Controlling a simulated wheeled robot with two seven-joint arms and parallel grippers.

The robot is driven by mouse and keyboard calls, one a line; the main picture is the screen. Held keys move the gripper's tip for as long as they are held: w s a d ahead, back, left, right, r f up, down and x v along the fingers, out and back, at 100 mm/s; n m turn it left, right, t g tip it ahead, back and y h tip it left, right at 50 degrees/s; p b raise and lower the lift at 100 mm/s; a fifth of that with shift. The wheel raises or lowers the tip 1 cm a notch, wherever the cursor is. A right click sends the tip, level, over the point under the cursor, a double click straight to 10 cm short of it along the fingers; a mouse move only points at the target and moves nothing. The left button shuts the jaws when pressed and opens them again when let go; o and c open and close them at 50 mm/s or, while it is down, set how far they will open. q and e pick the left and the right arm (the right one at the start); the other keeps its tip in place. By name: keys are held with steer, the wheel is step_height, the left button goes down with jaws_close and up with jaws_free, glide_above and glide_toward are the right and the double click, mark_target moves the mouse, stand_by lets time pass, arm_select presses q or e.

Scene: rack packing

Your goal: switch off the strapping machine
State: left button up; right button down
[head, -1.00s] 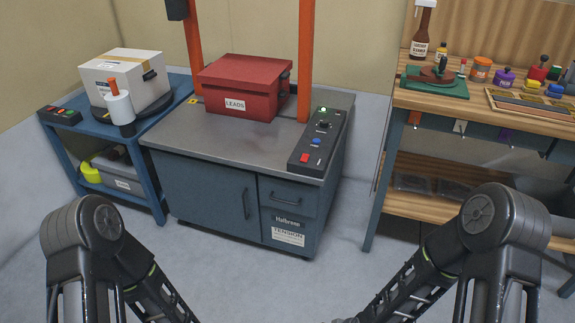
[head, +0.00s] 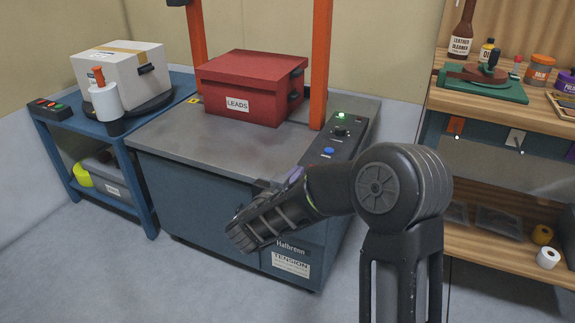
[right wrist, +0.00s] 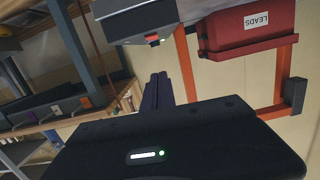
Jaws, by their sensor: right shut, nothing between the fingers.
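The strapping machine (head: 190,140) is a blue-grey cabinet with a metal top and an orange arch. Its dark control panel (head: 350,122) on the right has a lit green lamp (head: 341,115), a black knob (head: 340,132) and a blue button (head: 328,152). My right arm hides the panel's near end in the head view. My left gripper is out of view.
A red LEADS box (head: 250,90) sits on the machine top under the arch. A blue side table (head: 75,128) with a white box (head: 120,75) stands left. A wooden workbench (head: 545,125) with bottles and jars stands right. Floor is clear in front.

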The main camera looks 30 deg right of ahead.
steer(key=shift+s+d+r, duration=0.1)
steer(key=shift+s+r, duration=0.05)
steer(key=shift+s, duration=0.05)
stand_by(0.3)
steer(key=b+x, duration=0.1)
steer(key=x, duration=0.9)
steer(key=shift+d+b, duration=0.25)
steer(key=shift+b, duration=0.05)
step_height(320, 180, down, 3)
steer(key=shift+w+b, duration=0.1)
steer(key=shift+b, duration=0.4)
steer(key=shift+f, duration=0.45)
